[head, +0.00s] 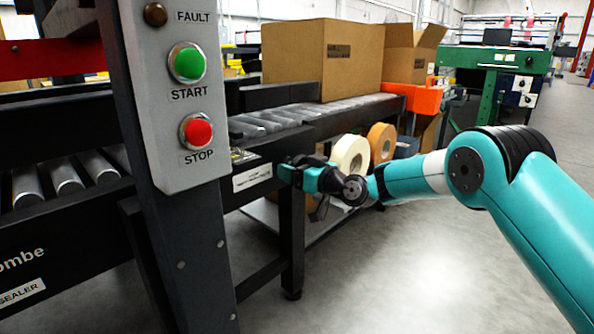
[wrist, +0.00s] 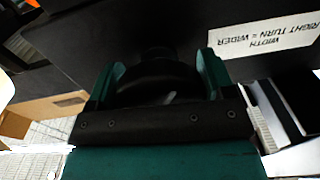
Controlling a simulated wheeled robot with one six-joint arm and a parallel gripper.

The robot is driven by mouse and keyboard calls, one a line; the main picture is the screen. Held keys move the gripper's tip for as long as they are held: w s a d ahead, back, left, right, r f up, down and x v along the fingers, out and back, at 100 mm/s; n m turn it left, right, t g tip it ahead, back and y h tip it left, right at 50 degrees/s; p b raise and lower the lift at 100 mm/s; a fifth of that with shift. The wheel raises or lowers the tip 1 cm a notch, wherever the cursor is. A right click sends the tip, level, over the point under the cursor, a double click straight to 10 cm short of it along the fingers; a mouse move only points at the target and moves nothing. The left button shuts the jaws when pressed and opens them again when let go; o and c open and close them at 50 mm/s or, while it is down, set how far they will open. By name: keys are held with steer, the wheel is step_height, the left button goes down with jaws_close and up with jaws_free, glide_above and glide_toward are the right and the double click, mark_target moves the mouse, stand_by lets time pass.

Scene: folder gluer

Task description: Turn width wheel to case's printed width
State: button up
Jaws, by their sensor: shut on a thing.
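My gripper (head: 300,174) is at the side rail of the conveyor, below its rollers. In the wrist view my gripper (wrist: 160,75) has its two teal fingers on either side of a dark round width wheel (wrist: 155,88), shut on it. A pale mark shows on the wheel. A white label (wrist: 265,38) beside it, upside down, reads "WIDTH RIGHT TURN = WIDER". In the head view the wheel cannot be told apart from my gripper. The cardboard case (head: 300,58) stands on the conveyor, with print on its side too small to read.
A control post (head: 180,110) with a green START button (head: 188,63) and red STOP button (head: 197,131) stands close at the left. Tape rolls (head: 350,156) sit on a shelf below the conveyor. An open carton (head: 408,55) stands behind. The floor at right is clear.

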steer(key=shift+s+a, duration=0.1)
steer(key=shift+a, duration=0.05)
steer(key=o, duration=0.9)
steer(key=shift+s+d, duration=0.1)
steer(key=shift+d, duration=0.3)
steer(key=p+v, duration=0.4)
steer(key=v, duration=1.2)
steer(key=shift+s+d, duration=0.2)
steer(key=shift+s, duration=0.2)
steer(key=shift+r, duration=0.1)
